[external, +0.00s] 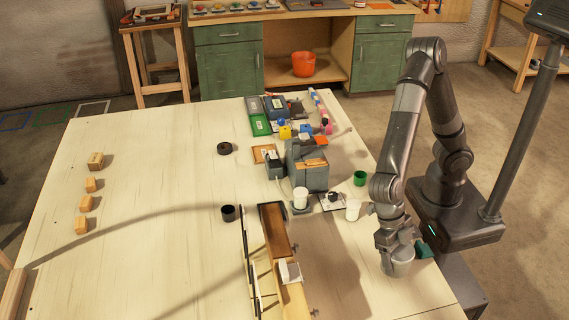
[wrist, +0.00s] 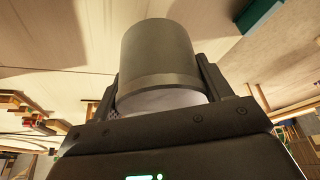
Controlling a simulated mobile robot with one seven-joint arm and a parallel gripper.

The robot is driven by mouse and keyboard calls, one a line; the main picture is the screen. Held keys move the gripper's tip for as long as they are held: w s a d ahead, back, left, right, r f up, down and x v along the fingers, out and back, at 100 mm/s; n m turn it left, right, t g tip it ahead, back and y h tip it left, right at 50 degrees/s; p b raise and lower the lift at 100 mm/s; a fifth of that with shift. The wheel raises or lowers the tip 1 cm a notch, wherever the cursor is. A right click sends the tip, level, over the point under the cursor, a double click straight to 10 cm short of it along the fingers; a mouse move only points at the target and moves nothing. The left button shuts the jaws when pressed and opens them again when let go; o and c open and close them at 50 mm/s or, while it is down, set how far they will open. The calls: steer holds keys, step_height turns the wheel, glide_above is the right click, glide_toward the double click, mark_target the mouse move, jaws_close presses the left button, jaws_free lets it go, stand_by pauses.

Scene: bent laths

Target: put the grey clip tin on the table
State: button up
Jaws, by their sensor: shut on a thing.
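The grey clip tin (wrist: 158,50) is a plain grey cylinder with a lighter band near one end. My gripper (wrist: 160,92) is shut on it, with one finger on each side. In the external view my gripper (external: 396,243) points down at the table's right side, and the tin (external: 398,266) sits between its fingers, partly hidden by them. I cannot tell whether the tin touches the wooden table (external: 150,160) or hangs just above it.
A teal block (external: 425,250) lies close beside the tin. A long wooden fixture (external: 273,228) with laths is to the left. The table's left half is mostly bare, with several small wooden blocks (external: 90,184).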

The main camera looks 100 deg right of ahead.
steer(key=shift+f, duration=2)
steer(key=o, duration=1.1)
steer(key=shift+f, duration=0.1)
